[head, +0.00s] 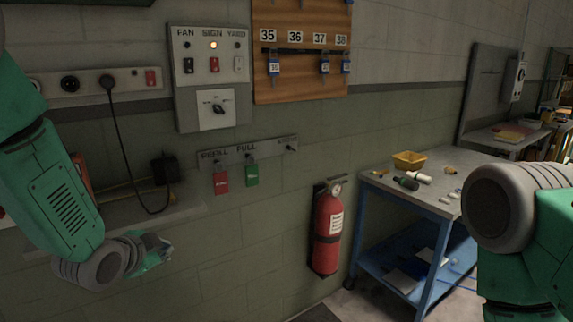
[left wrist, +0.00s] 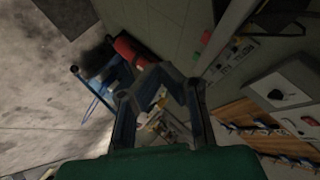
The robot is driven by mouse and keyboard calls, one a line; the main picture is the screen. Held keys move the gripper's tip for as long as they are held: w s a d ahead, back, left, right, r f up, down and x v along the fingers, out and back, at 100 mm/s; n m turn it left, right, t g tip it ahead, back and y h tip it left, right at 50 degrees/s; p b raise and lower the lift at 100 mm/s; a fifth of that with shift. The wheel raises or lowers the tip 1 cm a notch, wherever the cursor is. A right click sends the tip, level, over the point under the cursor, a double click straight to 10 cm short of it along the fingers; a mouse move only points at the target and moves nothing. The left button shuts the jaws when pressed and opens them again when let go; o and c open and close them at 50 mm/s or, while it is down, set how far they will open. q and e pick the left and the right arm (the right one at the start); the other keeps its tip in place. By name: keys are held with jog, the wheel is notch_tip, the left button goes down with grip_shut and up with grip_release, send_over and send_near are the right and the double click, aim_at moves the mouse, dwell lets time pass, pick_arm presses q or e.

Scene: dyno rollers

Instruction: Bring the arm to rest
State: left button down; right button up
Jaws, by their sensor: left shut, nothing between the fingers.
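My left arm (head: 55,190) comes in from the left in the head view, held in front of the wall. Its gripper (head: 158,250) is below the shelf ledge and touches nothing that I can see. In the left wrist view the gripper's fingers (left wrist: 158,78) meet at their tips, shut and empty. My right arm (head: 530,225) shows at the right edge of the head view, in front of the workbench. Its gripper is out of view.
A switch panel (head: 210,75) and a key board (head: 300,85) hang on the wall. Red (head: 221,182) and green (head: 252,175) tags hang below. A fire extinguisher (head: 327,230) is mounted beside the blue workbench (head: 385,190). A black cord (head: 122,150) hangs near my left arm.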

pick_arm(q)
jog(key=s+f+n+g, duration=0.6)
jog(key=s+f, duration=1.3)
jog(key=s+f+n+g, duration=0.2)
jog(key=s+f, duration=0.1)
jog(key=s, duration=0.7)
jog(key=s+a+f+n+g+y, duration=0.1)
jog(key=s+f+n+g, duration=0.1)
jog(key=s, duration=0.8)
notch_tip(320, 180, down, 2)
jog(key=shift+s+a+f+n+g, duration=0.1)
jog(key=shift+s+a+n+g, duration=0.15)
jog(key=shift+n+g, duration=0.2)
jog(key=shift+d, duration=0.25)
jog(key=shift+a, duration=0.15)
